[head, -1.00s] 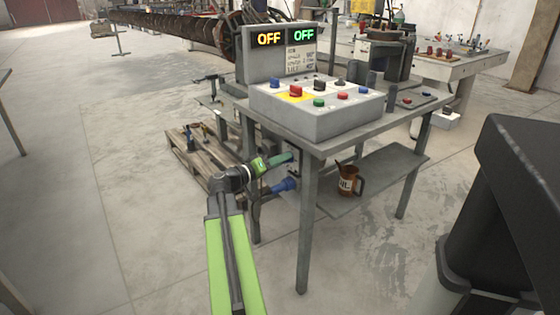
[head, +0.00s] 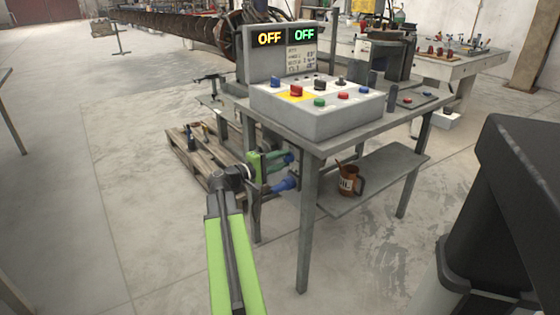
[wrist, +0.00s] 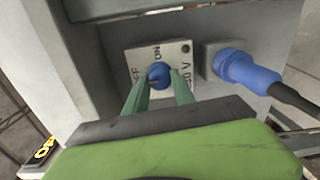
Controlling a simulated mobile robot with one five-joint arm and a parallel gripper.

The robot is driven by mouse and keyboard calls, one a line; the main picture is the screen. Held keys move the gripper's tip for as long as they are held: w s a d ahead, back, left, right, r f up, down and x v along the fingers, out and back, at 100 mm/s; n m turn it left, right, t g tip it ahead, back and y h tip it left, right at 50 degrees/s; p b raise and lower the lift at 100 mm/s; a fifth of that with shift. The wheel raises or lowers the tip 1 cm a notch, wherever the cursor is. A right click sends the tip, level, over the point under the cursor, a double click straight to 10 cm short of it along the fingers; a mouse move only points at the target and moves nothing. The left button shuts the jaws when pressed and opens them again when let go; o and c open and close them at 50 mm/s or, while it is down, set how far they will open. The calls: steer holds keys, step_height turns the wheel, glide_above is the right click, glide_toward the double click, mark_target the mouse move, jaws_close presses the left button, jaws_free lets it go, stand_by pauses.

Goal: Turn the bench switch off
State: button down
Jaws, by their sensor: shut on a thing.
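The bench switch is a blue round knob (wrist: 159,75) on a pale plate (wrist: 177,50) in the wrist view. The plate has ON at the top, OFF at the left and a voltage mark at the right. My gripper (wrist: 160,88) has one green finger on each side of the knob and is shut on it. The knob's exact pointing is hard to read. In the head view my gripper (head: 280,163) is at the side of the bench, below its top; the switch itself is hidden there.
A blue plug (wrist: 240,70) with a dark cable sits just right of the switch. On the bench (head: 304,230) stands a control box (head: 318,118) with a display (head: 285,39) reading OFF twice. A brown mug (head: 348,182) is on the lower shelf. A wooden pallet (head: 190,160) lies left.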

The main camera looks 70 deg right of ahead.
steer(key=shift+d+r+n, duration=0.15)
steer(key=shift+d+n, duration=0.15)
steer(key=shift+n, duration=0.2)
steer(key=c, duration=1.1)
jaws_free()
steer(key=shift+a, duration=0.1)
steer(key=shift+o, duration=0.2)
steer(key=v, duration=1.7)
steer(key=shift+a, duration=0.15)
steer(key=shift+w, duration=0.1)
